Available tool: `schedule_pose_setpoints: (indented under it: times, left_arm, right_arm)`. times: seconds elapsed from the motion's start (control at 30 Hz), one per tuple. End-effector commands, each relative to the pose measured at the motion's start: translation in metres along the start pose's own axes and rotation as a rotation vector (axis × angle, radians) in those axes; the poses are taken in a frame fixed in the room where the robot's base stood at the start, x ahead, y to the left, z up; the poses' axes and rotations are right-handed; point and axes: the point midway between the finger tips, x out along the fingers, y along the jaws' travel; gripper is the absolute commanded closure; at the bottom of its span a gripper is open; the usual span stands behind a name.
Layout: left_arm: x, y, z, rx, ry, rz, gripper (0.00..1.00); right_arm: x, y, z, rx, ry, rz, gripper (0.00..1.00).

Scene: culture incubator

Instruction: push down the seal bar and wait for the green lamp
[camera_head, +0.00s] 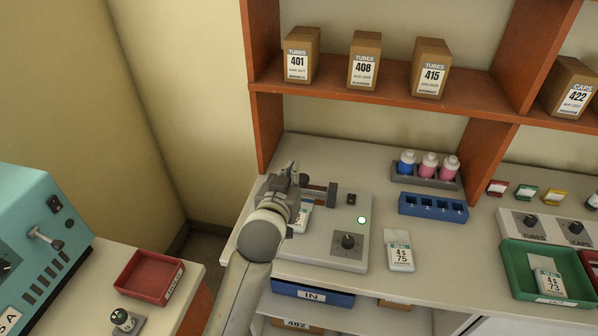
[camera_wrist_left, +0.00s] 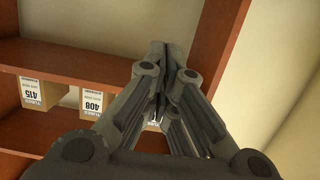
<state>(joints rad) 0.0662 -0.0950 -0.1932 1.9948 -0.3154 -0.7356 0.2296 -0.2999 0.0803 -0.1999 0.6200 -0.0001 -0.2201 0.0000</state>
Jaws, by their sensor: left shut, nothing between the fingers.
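The shut fingers also show in the left wrist view (camera_wrist_left: 174,66). A white pouch (camera_head: 303,216) lies on the sealer, mostly hidden behind my left wrist. My right gripper is out of view.
A white pouch marked 4s 75 (camera_head: 400,256) lies right of the sealer. A blue rack (camera_head: 432,207) and a bottle holder (camera_head: 425,178) stand behind it. A green tray (camera_head: 520,283) is at right. The shelf (camera_head: 390,98) and its upright (camera_head: 268,130) rise behind.

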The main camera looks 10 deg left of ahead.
Motion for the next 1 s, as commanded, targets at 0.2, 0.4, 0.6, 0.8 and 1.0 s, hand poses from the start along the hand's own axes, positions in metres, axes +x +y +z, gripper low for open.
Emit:
schedule_pose_setpoints:
  times: [0.2, 0.4, 0.6, 0.8, 1.0]
  left_arm:
    - [0.034, 0.000, -0.002, 0.001, -0.001, 0.000, 1.00]
    - [0.061, 0.000, -0.002, 0.001, -0.001, 0.000, 1.00]
    - [0.074, 0.000, 0.021, 0.001, -0.008, 0.000, 1.00]
    - [0.078, 0.001, 0.036, 0.000, -0.002, 0.001, 1.00]
    - [0.079, 0.001, 0.039, -0.001, -0.001, 0.001, 1.00]
  right_arm:
    - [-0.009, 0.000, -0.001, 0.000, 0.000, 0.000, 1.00]
    - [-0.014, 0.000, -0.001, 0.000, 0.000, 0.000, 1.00]
    - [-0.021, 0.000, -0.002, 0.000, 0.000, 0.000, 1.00]
    - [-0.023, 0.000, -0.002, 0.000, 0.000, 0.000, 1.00]
    - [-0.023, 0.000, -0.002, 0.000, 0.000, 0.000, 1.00]
